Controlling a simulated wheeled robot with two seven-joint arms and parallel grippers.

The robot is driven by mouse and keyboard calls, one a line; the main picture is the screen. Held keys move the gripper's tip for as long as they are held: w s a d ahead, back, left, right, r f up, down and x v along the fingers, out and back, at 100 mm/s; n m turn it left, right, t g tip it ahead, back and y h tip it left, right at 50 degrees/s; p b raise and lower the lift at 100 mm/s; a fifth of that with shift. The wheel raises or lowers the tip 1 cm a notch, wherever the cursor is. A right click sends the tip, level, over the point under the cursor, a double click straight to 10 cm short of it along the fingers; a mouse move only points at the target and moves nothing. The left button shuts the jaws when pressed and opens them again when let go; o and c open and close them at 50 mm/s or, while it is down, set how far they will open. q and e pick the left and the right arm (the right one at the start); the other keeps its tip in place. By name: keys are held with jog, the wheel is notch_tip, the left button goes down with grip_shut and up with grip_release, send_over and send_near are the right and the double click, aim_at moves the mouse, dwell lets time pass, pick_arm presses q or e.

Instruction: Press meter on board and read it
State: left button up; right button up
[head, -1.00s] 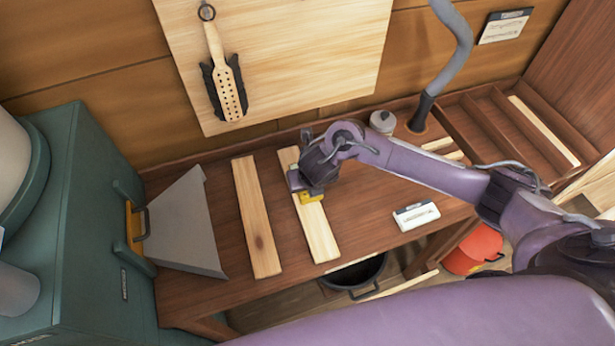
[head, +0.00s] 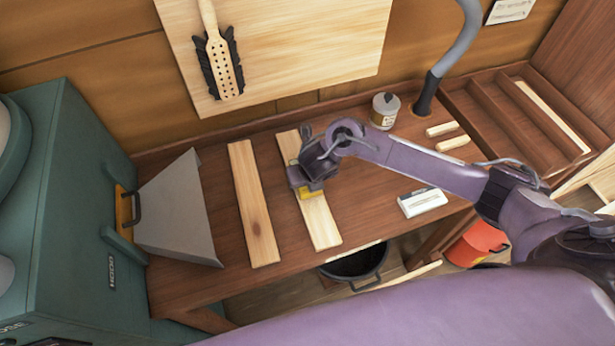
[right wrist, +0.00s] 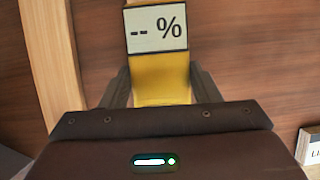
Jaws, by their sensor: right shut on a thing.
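Two pale boards lie side by side on the brown bench: a left board (head: 254,205) and a right board (head: 320,222). My right gripper (head: 308,186) is over the middle of the right board, shut on a yellow meter (head: 313,193). In the right wrist view the meter (right wrist: 162,75) sits between the fingers, and its display reads "-- %". I cannot tell whether the meter touches the board. The left board (right wrist: 52,55) also shows at left there. My left gripper is not in view.
A grey sheet-metal chute (head: 180,215) joins a green machine (head: 70,200) at left. A white labelled block (head: 422,202), a lidded jar (head: 385,110) and two short wood pieces (head: 446,135) are on the bench to the right. A black bucket (head: 355,268) stands below the front edge.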

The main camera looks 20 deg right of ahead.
jog(key=shift+f+b, duration=0.4)
jog(key=shift+b, duration=0.05)
dwell(0.5)
jog(key=shift+s+f, duration=0.2)
jog(key=shift+f, duration=0.05)
dwell(1.8)
jog(key=r+p, duration=0.3)
jog(key=r, duration=0.1)
jog(key=r+p, duration=0.4)
jog(key=shift+w+r, duration=0.2)
jog(key=shift+r, duration=0.05)
dwell(0.4)
dwell(0.5)
